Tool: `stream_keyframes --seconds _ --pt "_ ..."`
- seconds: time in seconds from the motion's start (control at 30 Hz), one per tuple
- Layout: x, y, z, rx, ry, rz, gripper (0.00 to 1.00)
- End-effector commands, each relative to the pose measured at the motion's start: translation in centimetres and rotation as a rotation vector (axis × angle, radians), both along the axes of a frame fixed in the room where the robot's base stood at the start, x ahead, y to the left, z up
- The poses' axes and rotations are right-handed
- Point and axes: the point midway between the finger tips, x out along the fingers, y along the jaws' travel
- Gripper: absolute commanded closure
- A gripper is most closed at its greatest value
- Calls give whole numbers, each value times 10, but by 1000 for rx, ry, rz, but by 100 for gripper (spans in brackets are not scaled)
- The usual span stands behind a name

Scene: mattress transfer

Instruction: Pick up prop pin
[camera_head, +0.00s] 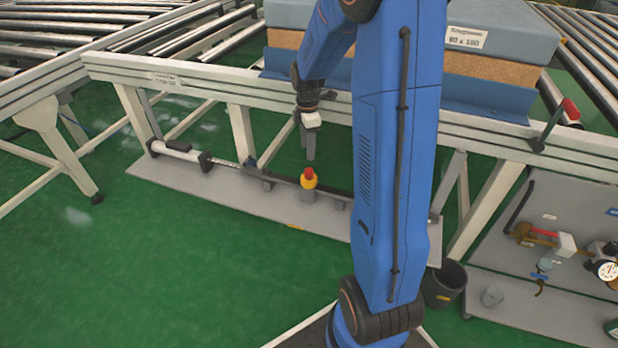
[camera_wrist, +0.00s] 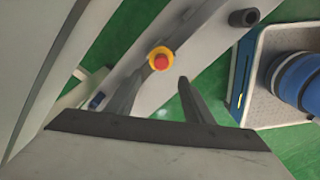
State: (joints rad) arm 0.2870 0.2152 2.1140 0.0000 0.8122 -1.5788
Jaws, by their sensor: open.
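A yellow collar with a red knob (camera_head: 308,179), which I take to be the prop pin, stands upright on a grey base on the low plate under the conveyor frame. It also shows in the wrist view (camera_wrist: 161,60), near the fingertips. My gripper (camera_head: 309,156) points down just above it, apart from it as far as the head view shows. In the wrist view my gripper (camera_wrist: 166,80) has its two fingers spread, with nothing held between them. The lower part of the pin is hidden by its collar and base.
The white conveyor beam (camera_head: 200,83) runs just behind my gripper, with a blue-and-tan mattress (camera_head: 490,68) above. A grey cylinder with a rod (camera_head: 180,151) lies left on the low plate (camera_head: 280,222). A dark bin (camera_head: 444,285) stands at right. Green floor in front is clear.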

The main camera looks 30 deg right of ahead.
Motion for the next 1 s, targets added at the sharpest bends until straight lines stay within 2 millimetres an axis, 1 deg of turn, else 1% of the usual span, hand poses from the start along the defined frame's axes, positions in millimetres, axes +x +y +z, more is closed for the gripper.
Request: stream_keyframes --seconds 0.03,0.2,0.47,0.7,0.8,1.0 --pt "-1 0 -11 1 5 0 53" --pt "0 0 -34 1 2 0 53" --pt "-1 0 -49 1 2 -1 53" --pt "-4 -3 -81 1 3 -1 53" --pt "-4 -3 -91 -1 1 -1 53" --pt "-4 -3 -96 -1 -1 -1 53"
